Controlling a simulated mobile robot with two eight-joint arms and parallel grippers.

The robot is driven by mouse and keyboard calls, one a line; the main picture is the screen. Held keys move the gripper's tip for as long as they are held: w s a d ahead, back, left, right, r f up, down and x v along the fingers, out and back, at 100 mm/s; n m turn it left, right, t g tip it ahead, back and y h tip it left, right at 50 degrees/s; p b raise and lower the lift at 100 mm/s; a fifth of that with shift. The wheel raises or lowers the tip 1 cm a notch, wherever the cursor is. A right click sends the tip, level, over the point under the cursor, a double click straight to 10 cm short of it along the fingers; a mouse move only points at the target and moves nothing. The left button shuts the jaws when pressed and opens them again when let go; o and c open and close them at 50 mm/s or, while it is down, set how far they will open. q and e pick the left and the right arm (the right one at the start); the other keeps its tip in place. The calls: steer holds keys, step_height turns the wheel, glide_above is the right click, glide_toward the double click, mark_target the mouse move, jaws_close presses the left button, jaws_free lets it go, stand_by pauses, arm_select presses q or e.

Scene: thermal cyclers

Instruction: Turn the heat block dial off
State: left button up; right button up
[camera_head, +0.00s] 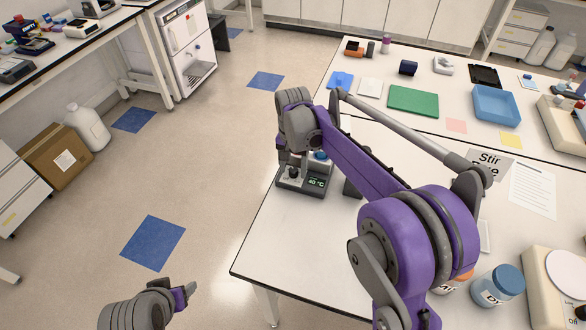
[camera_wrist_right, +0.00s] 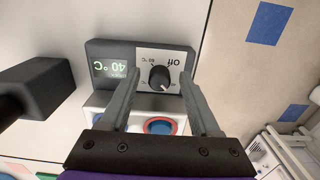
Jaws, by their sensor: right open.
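The heat block (camera_head: 316,193) sits near the left edge of the white table, with its display lit at 40 °C. In the right wrist view the heat block (camera_wrist_right: 98,48) appears upside down, with a black round dial (camera_wrist_right: 159,77) on a white panel marked "Off" and temperatures. A pale mark on the dial faces away from "Off". My right gripper (camera_wrist_right: 160,80) is open, with one finger on each side of the dial; contact cannot be told. In the head view my right gripper (camera_head: 293,160) is over the dial end. My left gripper (camera_head: 190,290) is off the table, low left, its jaws unclear.
A dark object (camera_wrist_right: 35,88) stands beside the block. A round blue item with a red rim (camera_wrist_right: 160,126) lies between my fingers' bases. A green mat (camera_head: 413,101), a blue tray (camera_head: 497,104) and jars (camera_head: 497,287) are farther right.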

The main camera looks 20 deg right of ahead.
steer(key=shift+f, duration=0.3)
jaws_close()
steer(key=shift+n, duration=0.3)
